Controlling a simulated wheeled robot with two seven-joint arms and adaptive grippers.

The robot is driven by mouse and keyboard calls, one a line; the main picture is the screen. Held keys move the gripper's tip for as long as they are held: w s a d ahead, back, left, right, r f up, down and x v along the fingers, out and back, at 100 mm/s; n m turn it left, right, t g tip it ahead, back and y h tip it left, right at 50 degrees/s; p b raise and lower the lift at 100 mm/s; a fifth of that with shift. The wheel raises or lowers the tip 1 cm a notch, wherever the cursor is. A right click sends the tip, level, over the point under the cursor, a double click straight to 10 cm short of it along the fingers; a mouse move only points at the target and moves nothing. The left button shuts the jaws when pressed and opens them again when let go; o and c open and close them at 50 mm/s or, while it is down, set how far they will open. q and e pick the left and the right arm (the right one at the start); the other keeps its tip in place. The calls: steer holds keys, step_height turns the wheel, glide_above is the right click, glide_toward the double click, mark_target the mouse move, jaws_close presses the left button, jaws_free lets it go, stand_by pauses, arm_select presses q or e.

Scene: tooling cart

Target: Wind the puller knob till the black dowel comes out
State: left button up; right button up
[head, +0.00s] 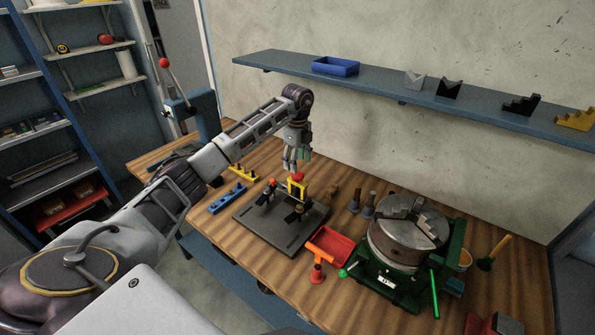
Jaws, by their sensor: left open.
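A dark grey base plate (260,230) lies on the wooden cart top. On it stands a yellow puller frame (298,190) with a red knob (298,176) on top. My left gripper (295,168) points down just above the red knob. It is open, and I see nothing held in it. At this size I cannot tell whether its fingertips touch the knob. I cannot make out the black dowel for sure; it may be hidden in or behind the puller. My right gripper is out of view.
A chuck (405,235) on a green base stands further right. Blue and yellow blocks (227,200) lie left. A wall shelf (390,92) runs behind.

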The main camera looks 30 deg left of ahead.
mark_target(297, 174)
arm_select(q)
steer(key=shift+f+p, duration=0.35)
steer(key=shift+f, duration=2.2)
steer(key=c, duration=1)
steer(key=shift+m, duration=0.4)
